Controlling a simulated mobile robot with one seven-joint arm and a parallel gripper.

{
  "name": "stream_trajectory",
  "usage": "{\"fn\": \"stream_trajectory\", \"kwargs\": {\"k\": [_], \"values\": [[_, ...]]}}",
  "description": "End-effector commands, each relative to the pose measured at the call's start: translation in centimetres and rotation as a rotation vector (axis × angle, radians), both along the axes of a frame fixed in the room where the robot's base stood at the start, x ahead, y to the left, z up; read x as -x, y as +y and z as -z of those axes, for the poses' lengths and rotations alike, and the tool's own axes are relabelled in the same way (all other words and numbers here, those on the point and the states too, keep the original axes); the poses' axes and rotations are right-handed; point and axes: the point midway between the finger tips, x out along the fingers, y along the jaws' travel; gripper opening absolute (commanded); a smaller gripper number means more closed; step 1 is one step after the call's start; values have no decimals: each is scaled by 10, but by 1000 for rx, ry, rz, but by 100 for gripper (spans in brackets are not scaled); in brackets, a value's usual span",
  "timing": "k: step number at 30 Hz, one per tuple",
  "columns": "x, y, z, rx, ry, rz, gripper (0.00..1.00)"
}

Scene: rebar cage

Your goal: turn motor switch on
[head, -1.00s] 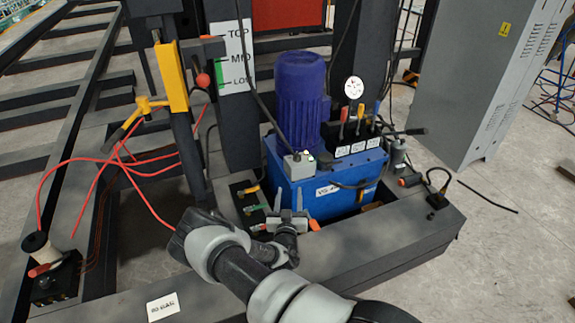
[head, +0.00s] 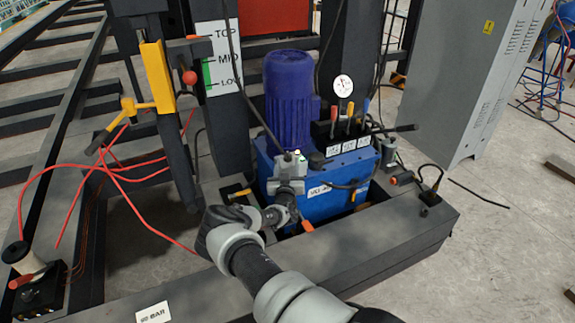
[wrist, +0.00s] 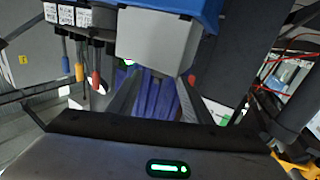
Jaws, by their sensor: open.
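The motor switch is a small light grey box (head: 293,157) on the front of the blue power unit, below the purple motor (head: 290,95). A small green spot shows on top of it. My gripper (head: 290,178) is just in front of the box and hides its lower part. In the wrist view the grey box (wrist: 158,38) is large at the top centre, close beyond my open gripper (wrist: 157,90). Its fingers are apart with nothing between them. A green glow shows at the box's edge. I cannot tell whether the fingers touch the box.
Red, yellow and blue levers (head: 348,124) and a round gauge (head: 343,86) stand right of the motor. A black cable (head: 245,85) hangs down close to the box. A yellow bracket (head: 156,90) and red hoses are at left. The grey cabinet (head: 455,80) is at right.

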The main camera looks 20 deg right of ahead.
Motion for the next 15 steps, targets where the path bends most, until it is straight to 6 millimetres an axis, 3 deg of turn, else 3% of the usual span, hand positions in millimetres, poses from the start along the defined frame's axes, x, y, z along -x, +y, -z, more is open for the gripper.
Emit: {"fn": "stream_trajectory", "kwargs": {"k": [6, 15], "values": [[-19, -9, 1, 0, -1, 0, 46], [-22, -10, 0, 0, 0, 0, 46]]}}
